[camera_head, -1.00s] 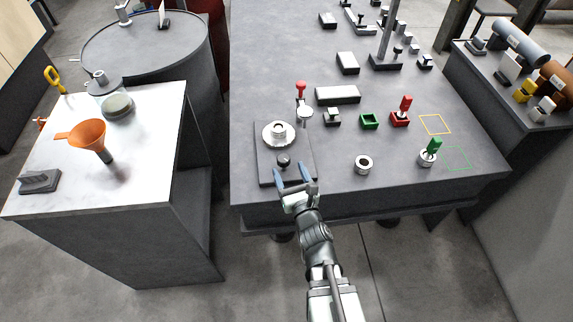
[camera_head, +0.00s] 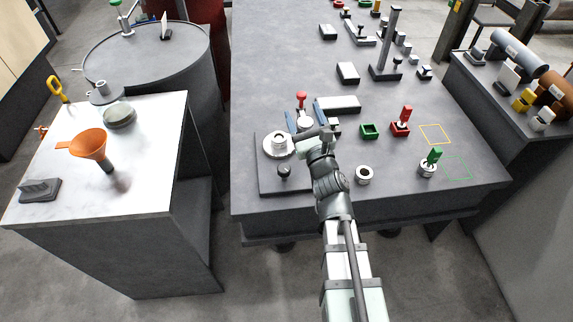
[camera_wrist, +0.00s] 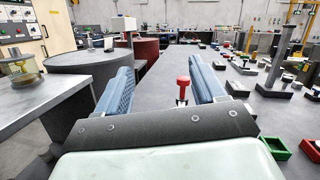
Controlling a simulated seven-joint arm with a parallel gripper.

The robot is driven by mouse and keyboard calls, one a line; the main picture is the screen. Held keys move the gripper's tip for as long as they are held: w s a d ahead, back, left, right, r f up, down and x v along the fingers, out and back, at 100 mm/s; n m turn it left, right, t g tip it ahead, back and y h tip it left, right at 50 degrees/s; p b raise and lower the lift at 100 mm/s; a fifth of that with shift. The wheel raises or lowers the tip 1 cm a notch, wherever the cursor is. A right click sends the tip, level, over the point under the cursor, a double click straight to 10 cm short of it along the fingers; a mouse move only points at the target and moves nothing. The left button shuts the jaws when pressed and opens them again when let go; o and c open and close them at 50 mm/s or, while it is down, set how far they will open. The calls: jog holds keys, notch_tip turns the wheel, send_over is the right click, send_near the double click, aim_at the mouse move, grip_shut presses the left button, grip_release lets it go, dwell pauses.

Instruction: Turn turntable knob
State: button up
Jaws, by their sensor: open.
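The turntable is a dark square plate (camera_head: 266,181) at the table's near left corner. A pale round disc (camera_head: 270,151) with a raised centre sits on it. A black knob (camera_head: 284,172) stands on the plate in front of the disc. My gripper (camera_head: 305,108) is open, its blue fingers pointing away past the right side of the disc. A red-topped post (camera_head: 301,97) appears between the fingers; it also shows in the wrist view (camera_wrist: 183,89), with nothing gripped. The disc and black knob are out of the wrist view.
A grey block (camera_head: 343,103), a green box (camera_head: 369,131) and a red box (camera_head: 400,129) lie right of my gripper. A pale ring (camera_head: 364,175) stands nearer the front edge. A white-topped side table (camera_head: 150,150) is at left, across a gap.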

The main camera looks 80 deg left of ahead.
jog(key=s+a+r+n+g+h, duration=0.1)
jog(key=a+r+n+g, duration=0.2)
jog(key=r+n, duration=0.3)
jog(key=s+a+r+n+g, duration=0.2)
jog(key=a+r+n+g, duration=0.1)
jog(key=a+r+n, duration=0.15)
jog(key=m+t+h, duration=0.5)
jog(key=m+h, duration=1.5)
jog(key=m, duration=1)
send_near(285, 168)
jog(key=x, duration=0.8)
jog(key=shift+s+f, duration=0.2)
jog(key=shift+f, duration=0.15)
